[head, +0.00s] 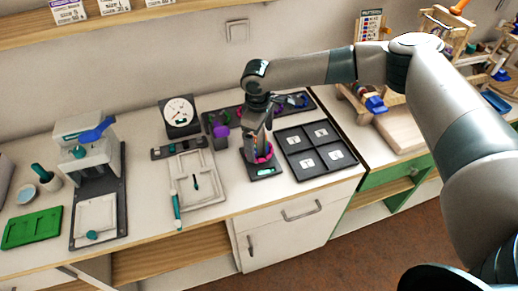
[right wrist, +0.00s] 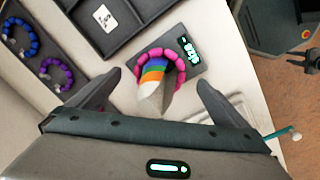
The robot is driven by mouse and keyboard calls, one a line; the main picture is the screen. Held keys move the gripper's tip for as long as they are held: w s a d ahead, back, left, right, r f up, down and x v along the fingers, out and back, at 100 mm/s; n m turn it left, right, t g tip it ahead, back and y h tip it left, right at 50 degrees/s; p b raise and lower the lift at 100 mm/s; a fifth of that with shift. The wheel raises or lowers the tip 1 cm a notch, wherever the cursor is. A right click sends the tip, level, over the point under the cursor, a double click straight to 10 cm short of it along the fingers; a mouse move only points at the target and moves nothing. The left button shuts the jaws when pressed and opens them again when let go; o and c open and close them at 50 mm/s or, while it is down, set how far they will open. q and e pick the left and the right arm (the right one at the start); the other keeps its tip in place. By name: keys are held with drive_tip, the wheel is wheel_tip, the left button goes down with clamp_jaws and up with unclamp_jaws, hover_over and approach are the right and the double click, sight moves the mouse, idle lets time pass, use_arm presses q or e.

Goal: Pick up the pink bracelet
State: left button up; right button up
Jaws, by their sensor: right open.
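The pink bracelet (right wrist: 181,62) is a ring of pink beads around a cone (right wrist: 155,82) with rainbow stripes, in the right wrist view. The cone stands on a small dark device with a lit display (right wrist: 196,56). In the head view the pink bracelet (head: 267,157) shows low beneath my right gripper (head: 260,146), partly hidden by it. My right gripper (right wrist: 158,84) is open and empty, with one finger on each side of the cone, nearer the camera than the bracelet. I cannot tell whether the fingers touch anything. My left gripper is not in view.
A dark compartment tray (head: 313,149) with white cards lies right of the device. Behind is a dark board with a blue bracelet (right wrist: 20,38) and a purple bracelet (right wrist: 57,74).

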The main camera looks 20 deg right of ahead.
sight(259, 142)
drive_tip(key=f, duration=0.1)
drive_tip(key=f+p, duration=0.1)
drive_tip(key=f, duration=0.1)
drive_tip(key=shift+w+a, duration=0.2)
drive_tip(key=shift+w, duration=0.05)
drive_tip(key=shift+f, duration=0.55)
drive_tip(key=c, duration=1.2)
drive_tip(key=shift+r, duration=0.15)
